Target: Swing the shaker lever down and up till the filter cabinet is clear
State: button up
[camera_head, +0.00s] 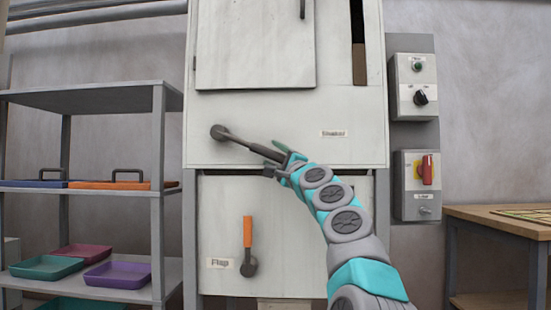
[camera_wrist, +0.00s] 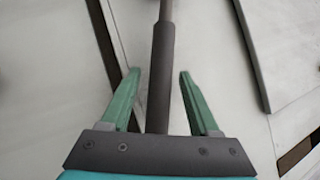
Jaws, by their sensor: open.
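The shaker lever (camera_head: 243,141) is on the pale filter cabinet (camera_head: 270,121), left of the label "Shaker" (camera_head: 333,133). It runs from a round dark pivot at the left, sloping slightly down to the right, to a dark grip. My gripper (camera_head: 277,160) is at the grip end of the lever. In the wrist view the dark lever grip (camera_wrist: 161,75) stands between the two green fingers of my gripper (camera_wrist: 157,85). The fingers are open, with a gap on each side of the grip. My gripper hides the lever's far end in the head view.
An orange-handled flap lever (camera_head: 248,240) stands upright below, beside the label "Flap". Control boxes (camera_head: 414,85) hang at the right, one with a red switch (camera_head: 427,170). A shelf with trays (camera_head: 115,275) stands left, a wooden table (camera_head: 500,222) right.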

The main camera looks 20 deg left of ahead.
jog(key=shift+s, duration=0.1)
jog(key=shift+s+d+f+b, duration=0.1)
jog(key=shift+s+d+b, duration=0.1)
jog(key=shift+b, duration=0.1)
jog(key=shift+s+d+f+b, duration=0.35)
jog(key=shift+f+b, duration=0.05)
jog(key=shift+b, duration=0.15)
jog(key=shift+r+b+v, duration=0.25)
jog(key=shift+b+v, duration=0.15)
jog(key=shift+v, duration=0.8)
jog(key=shift+s+d+f, duration=0.35)
jog(key=shift+s, duration=0.05)
jog(key=shift+s+d, duration=0.15)
jog(key=shift+d, duration=0.2)
jog(key=shift+v, duration=0.85)
jog(key=shift+f, duration=0.15)
jog(key=shift+a, duration=0.1)
